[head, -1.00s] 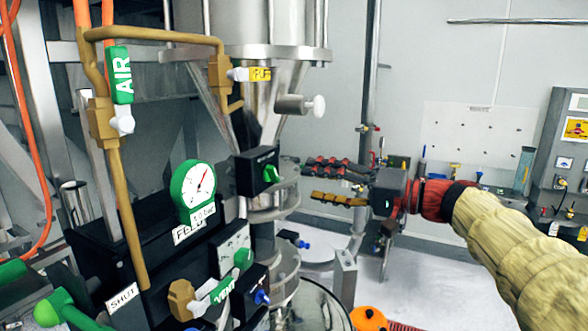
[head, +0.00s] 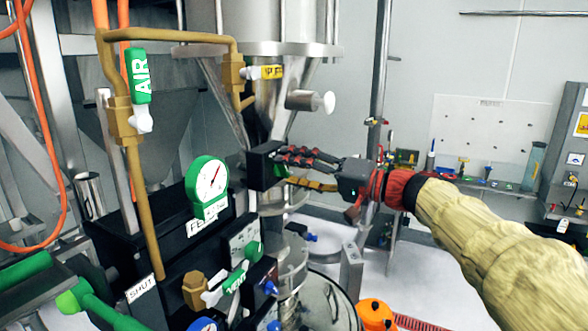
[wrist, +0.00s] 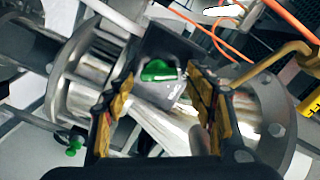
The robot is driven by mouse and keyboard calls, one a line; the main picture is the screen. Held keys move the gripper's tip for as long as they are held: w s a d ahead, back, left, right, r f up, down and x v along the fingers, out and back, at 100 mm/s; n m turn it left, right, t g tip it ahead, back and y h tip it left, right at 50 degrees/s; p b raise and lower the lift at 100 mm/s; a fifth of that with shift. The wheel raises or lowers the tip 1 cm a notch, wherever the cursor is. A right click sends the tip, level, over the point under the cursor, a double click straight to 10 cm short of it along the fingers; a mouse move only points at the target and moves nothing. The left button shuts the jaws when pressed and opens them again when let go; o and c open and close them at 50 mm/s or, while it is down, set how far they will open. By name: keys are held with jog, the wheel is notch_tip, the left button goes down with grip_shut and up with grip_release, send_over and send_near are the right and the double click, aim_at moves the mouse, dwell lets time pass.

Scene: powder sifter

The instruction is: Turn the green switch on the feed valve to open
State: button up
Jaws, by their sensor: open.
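The green switch (wrist: 160,70) is a small knob on the face of a black box (head: 262,164), which sits at the metal valve body under the hopper cone. In the head view the green switch (head: 281,170) is partly hidden by my fingers. My gripper (head: 286,168) is open, with one finger above and one below the knob at the box's front. In the wrist view my gripper (wrist: 162,92) has one finger on each side, and the knob shows centred just beyond the tips. I cannot tell whether they touch it.
A green gauge (head: 208,184), the AIR handle (head: 139,76), the VENT handle (head: 235,279) and a brown pipe (head: 143,215) stand left of the box. The pale floor at right is fairly clear.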

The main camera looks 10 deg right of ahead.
jog(key=shift+c, duration=0.2)
jog(key=c, duration=1.1)
